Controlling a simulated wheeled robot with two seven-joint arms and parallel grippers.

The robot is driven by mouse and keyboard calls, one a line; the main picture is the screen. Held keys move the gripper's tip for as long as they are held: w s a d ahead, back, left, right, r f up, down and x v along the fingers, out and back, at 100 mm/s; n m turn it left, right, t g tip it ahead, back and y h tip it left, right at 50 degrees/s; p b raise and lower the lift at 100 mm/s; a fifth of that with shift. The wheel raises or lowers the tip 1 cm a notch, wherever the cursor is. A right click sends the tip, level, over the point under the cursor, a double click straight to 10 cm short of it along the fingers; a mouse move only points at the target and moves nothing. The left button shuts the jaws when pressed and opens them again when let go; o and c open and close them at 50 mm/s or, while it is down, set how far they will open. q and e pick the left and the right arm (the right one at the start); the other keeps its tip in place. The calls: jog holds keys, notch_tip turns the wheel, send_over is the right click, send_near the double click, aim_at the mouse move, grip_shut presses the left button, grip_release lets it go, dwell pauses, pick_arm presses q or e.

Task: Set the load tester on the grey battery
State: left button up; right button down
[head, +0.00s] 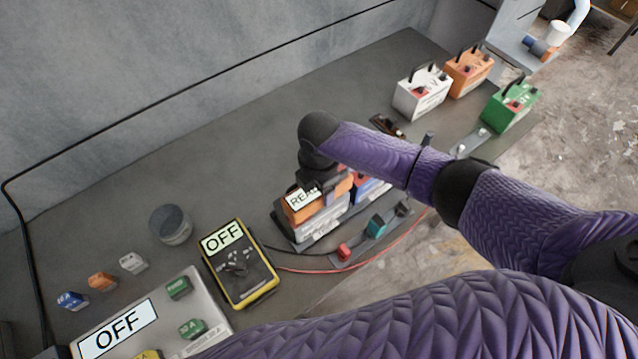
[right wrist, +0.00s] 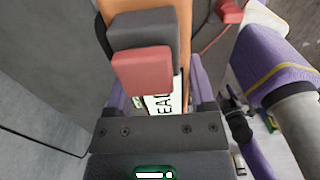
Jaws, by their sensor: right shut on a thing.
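My right gripper (head: 322,180) is shut on the load tester (head: 300,211), an orange box with a pale display partly reading "REA". In the right wrist view the load tester (right wrist: 185,40) lies between the fingers, with a dark grey block and a red block at its front. The tester is over the grey battery (head: 322,224), which sits on a dark tray on the bench. The two look very close; whether they touch I cannot tell. The gripper hides part of both. My left gripper is not in view.
A blue battery (head: 368,190) stands right behind the grey one. A yellow multimeter (head: 238,264) reading "OFF" lies left, with black and red leads. White (head: 422,95), orange (head: 468,72) and green (head: 510,105) batteries stand at the far right. A round tin (head: 171,225) stands left.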

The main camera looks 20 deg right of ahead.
grip_release()
notch_tip(320, 180, up, 10)
jog(key=shift+f+p, duration=0.1)
jog(key=shift+p, duration=0.7)
